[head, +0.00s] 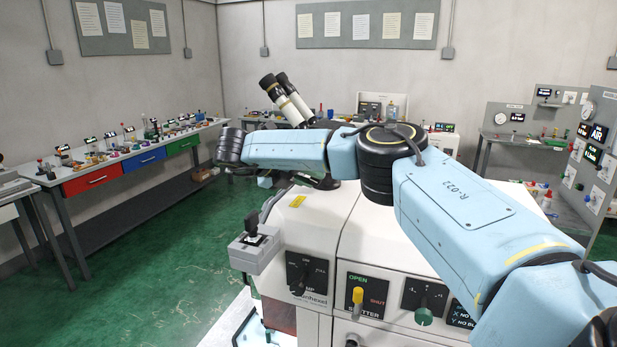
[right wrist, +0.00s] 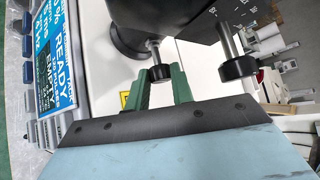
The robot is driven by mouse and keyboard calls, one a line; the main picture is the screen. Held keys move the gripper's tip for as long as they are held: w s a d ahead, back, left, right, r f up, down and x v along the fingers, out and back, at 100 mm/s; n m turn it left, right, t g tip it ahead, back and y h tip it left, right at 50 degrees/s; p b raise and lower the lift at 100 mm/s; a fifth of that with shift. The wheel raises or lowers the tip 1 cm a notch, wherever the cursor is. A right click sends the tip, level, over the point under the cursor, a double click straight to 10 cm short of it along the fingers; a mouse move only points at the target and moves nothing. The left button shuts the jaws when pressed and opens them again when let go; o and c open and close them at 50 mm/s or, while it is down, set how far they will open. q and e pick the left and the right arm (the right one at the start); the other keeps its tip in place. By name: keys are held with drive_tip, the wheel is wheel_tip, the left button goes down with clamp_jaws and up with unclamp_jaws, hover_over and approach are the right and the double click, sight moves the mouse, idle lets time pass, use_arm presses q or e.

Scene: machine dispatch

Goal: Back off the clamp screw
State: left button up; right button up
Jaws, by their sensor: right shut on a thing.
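In the right wrist view, the green fingers of my right gripper (right wrist: 160,79) are closed around the small black knob (right wrist: 160,72) at the end of a metal screw. The screw comes out of a dark block (right wrist: 180,15). A second metal rod with a larger black knob (right wrist: 238,68) stands to the right, apart from the fingers. In the head view my blue right arm reaches from the right over a white machine (head: 325,235), and its fingers cannot be made out. My left gripper is not in view.
Microscope eyepieces (head: 287,98) rise behind my arm. A joystick box (head: 254,248) sticks out at the machine's left edge. A screen (right wrist: 55,60) reading READY and EMPTY is at the left of the wrist view. A bench with coloured drawers (head: 138,160) lines the left wall; green floor between is clear.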

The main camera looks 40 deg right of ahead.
drive_tip(key=o, duration=1)
drive_tip(key=b+v, duration=0.1)
drive_tip(key=v, duration=1.2)
drive_tip(key=shift+a, duration=0.2)
drive_tip(key=shift+s+r, duration=0.1)
drive_tip(key=shift+r, duration=0.05)
